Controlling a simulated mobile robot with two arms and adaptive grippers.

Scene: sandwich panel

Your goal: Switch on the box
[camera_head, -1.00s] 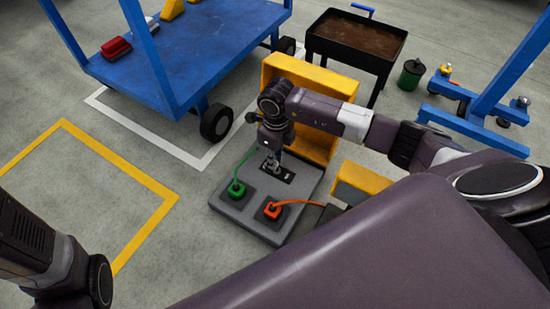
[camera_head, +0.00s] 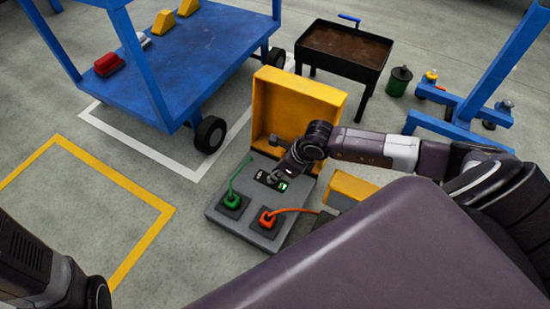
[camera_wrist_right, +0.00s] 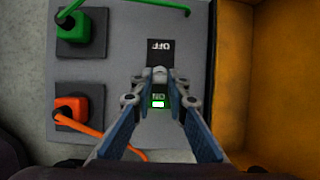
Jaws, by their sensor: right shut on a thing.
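The box has a grey panel (camera_head: 240,228) and a raised yellow lid (camera_head: 300,107). A black switch plate (camera_wrist_right: 161,52) shows OFF at its far end in the right wrist view. At the near end, a green ON label (camera_wrist_right: 158,98) is lit; a green glow also shows in the head view (camera_head: 284,186). My right gripper (camera_head: 272,181) is at the switch, with its fingers close together over the plate between the labels. The lever between the fingertips is mostly hidden. My left gripper is out of view; only part of my left arm shows.
A green plug (camera_head: 232,201) and an orange plug (camera_head: 267,219) with cables sit on the panel. A blue cart (camera_head: 190,60) and a black tray stand (camera_head: 345,48) are behind. Open floor lies left of the box.

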